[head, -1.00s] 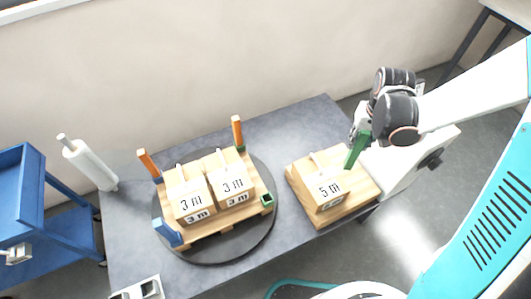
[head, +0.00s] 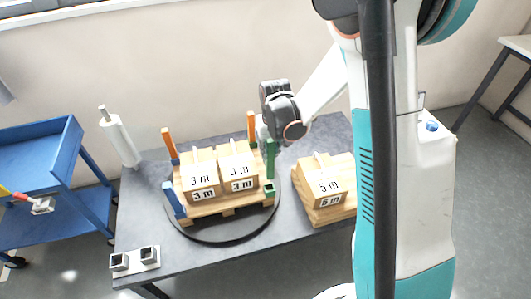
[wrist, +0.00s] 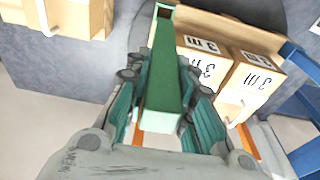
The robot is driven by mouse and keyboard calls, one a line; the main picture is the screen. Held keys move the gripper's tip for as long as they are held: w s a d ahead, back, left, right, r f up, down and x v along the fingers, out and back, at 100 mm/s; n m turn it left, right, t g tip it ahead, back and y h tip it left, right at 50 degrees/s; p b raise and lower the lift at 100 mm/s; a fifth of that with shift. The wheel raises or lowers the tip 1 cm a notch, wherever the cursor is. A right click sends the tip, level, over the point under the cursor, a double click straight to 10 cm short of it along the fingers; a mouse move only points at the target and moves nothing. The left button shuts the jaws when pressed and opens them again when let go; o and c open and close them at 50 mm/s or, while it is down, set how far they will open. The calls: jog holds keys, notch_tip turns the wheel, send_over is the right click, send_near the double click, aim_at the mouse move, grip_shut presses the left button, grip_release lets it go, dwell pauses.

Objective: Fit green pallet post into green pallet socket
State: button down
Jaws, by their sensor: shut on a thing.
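The green pallet post (head: 270,158) is upright in my gripper (head: 268,140), which is shut on it. In the wrist view the post (wrist: 164,70) runs between the fingers of my gripper (wrist: 160,108). The green pallet socket (head: 269,188) is a small open square at the front right corner of the wooden pallet (head: 225,206). In the head view the post appears just above and behind the socket, apart from it.
The pallet stands on a black round turntable (head: 222,233) and carries two 3 m boxes (head: 238,172). Orange posts (head: 251,127) stand at the back corners and a blue post (head: 174,198) at the front left. A 5 m box (head: 322,184) sits to the right.

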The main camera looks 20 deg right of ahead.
aim_at(270, 160)
jog(key=shift+f, duration=0.1)
dwell(0.4)
notch_tip(270, 160, down, 3)
jog(key=b, duration=0.3)
jog(key=shift+f, duration=0.1)
jog(key=shift+f+b, duration=0.35)
jog(key=shift+f, duration=3.3)
jog(key=c, duration=1.3)
grip_release()
jog(key=shift+r, duration=0.1)
jog(key=r, duration=0.4)
jog(key=s+r, duration=0.1)
jog(key=r, duration=0.2)
jog(key=s+r, duration=0.1)
jog(key=r, duration=0.3)
jog(key=shift+r, duration=0.3)
